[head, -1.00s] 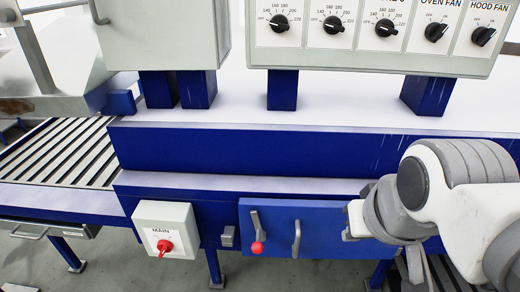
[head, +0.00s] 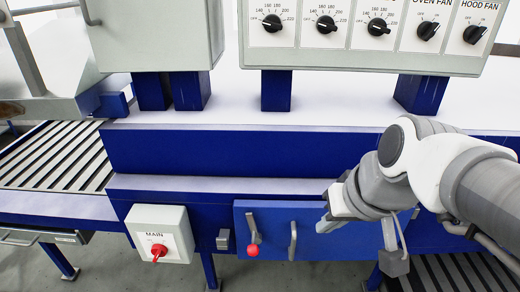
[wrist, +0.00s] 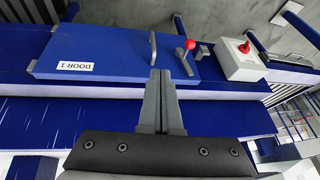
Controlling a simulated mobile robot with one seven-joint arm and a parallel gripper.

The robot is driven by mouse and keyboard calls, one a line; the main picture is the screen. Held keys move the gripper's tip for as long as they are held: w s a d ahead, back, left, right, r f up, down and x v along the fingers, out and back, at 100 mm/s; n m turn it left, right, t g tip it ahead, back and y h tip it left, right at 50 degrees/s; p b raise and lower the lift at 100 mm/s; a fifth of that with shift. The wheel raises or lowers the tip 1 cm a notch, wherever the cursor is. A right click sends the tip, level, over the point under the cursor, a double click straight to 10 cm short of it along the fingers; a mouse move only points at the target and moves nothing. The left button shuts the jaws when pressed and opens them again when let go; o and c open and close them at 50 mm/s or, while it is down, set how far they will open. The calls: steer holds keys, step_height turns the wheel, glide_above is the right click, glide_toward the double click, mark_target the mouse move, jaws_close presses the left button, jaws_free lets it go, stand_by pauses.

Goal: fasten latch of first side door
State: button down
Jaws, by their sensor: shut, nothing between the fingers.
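The first side door is a blue panel (head: 268,222), with a DOOR 1 label (wrist: 76,66) in the wrist view. Its grey latch lever (head: 252,222) points down to a red knob (head: 253,250). In the wrist view the red knob (wrist: 190,45) is beyond my fingers, slightly right. A grey bar handle (head: 293,240) is right of the lever; the handle (wrist: 153,47) also shows in the wrist view. A small grey catch (head: 223,239) sits on the frame left of the door. My gripper (head: 325,221) is shut and empty, right of the handle, apart from the lever.
A white MAIN switch box (head: 160,234) with a red knob stands out left of the door. A blue ledge (head: 240,184) runs above the door. A control panel (head: 365,30) with dials is higher up. A roller conveyor (head: 55,155) is at the left.

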mark_target(264, 220)
steer(key=w+a+f+y+b, duration=0.1)
steer(key=w+f+y+b, duration=0.1)
steer(key=w+f, duration=0.5)
steer(key=w+y, duration=0.1)
steer(key=w, duration=0.2)
steer(key=shift+w+a, duration=0.35)
steer(key=b+x, duration=0.1)
steer(key=x, duration=0.9)
steer(key=shift+a+f, duration=0.25)
steer(key=shift+a+p, duration=0.3)
steer(key=shift+a, duration=0.95)
steer(key=shift+a+f, duration=0.15)
steer(key=shift+a, duration=0.45)
steer(key=shift+p, duration=0.5)
